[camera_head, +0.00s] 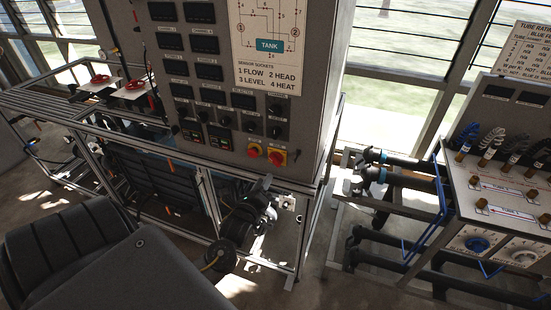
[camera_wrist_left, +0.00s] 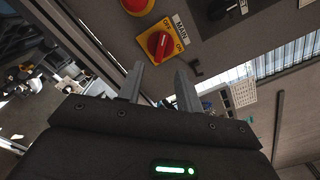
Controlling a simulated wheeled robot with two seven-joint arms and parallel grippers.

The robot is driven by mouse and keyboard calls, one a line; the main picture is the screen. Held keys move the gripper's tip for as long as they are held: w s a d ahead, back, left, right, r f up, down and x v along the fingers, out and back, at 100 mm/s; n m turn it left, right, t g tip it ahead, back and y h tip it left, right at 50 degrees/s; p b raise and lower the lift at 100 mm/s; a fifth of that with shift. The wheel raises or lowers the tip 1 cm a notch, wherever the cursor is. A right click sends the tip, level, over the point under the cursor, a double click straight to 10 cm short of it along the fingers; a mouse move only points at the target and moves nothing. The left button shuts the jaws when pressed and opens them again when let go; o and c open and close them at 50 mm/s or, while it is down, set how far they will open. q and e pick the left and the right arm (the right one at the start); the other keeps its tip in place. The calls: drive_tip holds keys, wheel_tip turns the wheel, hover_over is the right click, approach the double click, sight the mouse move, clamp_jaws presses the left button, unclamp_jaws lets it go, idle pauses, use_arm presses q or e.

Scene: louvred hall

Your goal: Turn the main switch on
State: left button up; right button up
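The main switch (camera_head: 278,157) is a red rotary knob on a yellow plate, low on the front of the grey control cabinet (camera_head: 310,120). It also shows in the left wrist view (camera_wrist_left: 158,44), with a MAIN label and OFF and ON marks beside it. I cannot tell exactly which mark its handle points to. My left gripper (camera_head: 270,194) is below the switch in the head view. In the left wrist view its two fingers (camera_wrist_left: 159,70) are apart with nothing between them, just short of the switch and not gripping it. My right gripper is not in view.
A red push button (camera_head: 254,150) sits close to the left of the switch. Black knobs and dark displays (camera_head: 209,72) fill the panel above. A metal frame (camera_head: 312,215) stands below and around the cabinet. A pipe rig with a sloped panel (camera_head: 500,190) stands to the right.

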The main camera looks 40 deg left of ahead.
sight(274, 163)
use_arm(q)
drive_tip(key=b+x, duration=0.5)
drive_tip(key=x, duration=0.4)
drive_tip(key=shift+f+b, duration=0.15)
drive_tip(key=shift+b, duration=0.2)
drive_tip(key=shift+w, duration=0.15)
drive_tip(key=shift+w+a+r+p, duration=0.2)
drive_tip(key=shift+w+p, duration=0.15)
clamp_jaws()
idle(0.8)
